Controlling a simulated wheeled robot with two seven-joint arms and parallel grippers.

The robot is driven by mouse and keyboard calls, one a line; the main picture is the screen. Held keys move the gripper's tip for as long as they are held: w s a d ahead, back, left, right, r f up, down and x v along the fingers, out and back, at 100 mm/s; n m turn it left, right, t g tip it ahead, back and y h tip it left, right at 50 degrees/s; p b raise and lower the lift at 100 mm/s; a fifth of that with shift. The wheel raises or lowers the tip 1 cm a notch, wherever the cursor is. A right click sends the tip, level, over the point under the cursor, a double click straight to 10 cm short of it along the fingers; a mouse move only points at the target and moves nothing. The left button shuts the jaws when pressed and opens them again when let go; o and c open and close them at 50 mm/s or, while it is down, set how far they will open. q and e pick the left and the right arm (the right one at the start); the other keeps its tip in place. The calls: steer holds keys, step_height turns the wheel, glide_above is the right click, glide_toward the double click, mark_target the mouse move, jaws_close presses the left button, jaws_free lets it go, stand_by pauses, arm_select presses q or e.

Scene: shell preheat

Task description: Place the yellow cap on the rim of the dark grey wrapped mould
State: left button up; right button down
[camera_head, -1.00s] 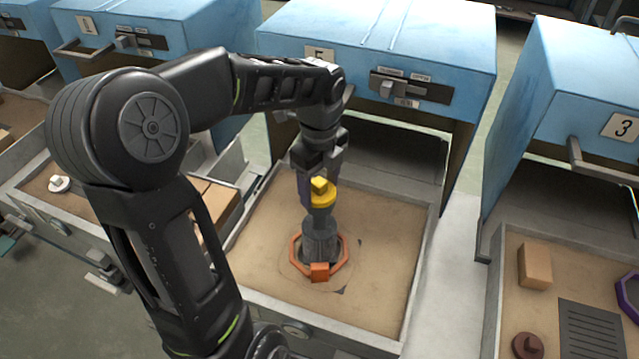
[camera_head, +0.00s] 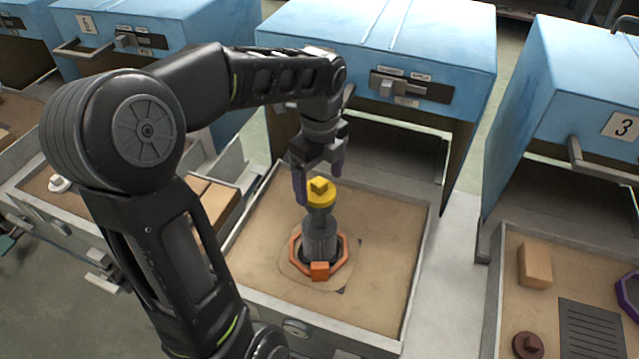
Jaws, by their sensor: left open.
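The yellow cap (camera_head: 321,191) sits on top of the dark grey wrapped mould (camera_head: 320,238), and looks level on its rim. The mould stands upright inside an orange ring (camera_head: 294,262) with an orange block at its front, in the middle tray. My left gripper (camera_head: 318,181) is open just above and behind the cap, with one finger to the left of the cap and one to the right. It looks clear of the cap, though small contact cannot be ruled out. My right gripper is not in view.
The middle tray (camera_head: 385,220) has a sandy floor, otherwise clear, and raised grey walls. A blue oven box (camera_head: 440,50) stands behind it. The right tray holds a tan block (camera_head: 535,265), a brown cap (camera_head: 527,345) and a dark grate (camera_head: 592,330). Tan blocks (camera_head: 215,200) lie at left.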

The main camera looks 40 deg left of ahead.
mark_target(319, 182)
arm_select(q)
step_height(319, 182, up, 10)
steer(key=p, duration=0.1)
steer(key=shift+r, duration=0.25)
stand_by(0.7)
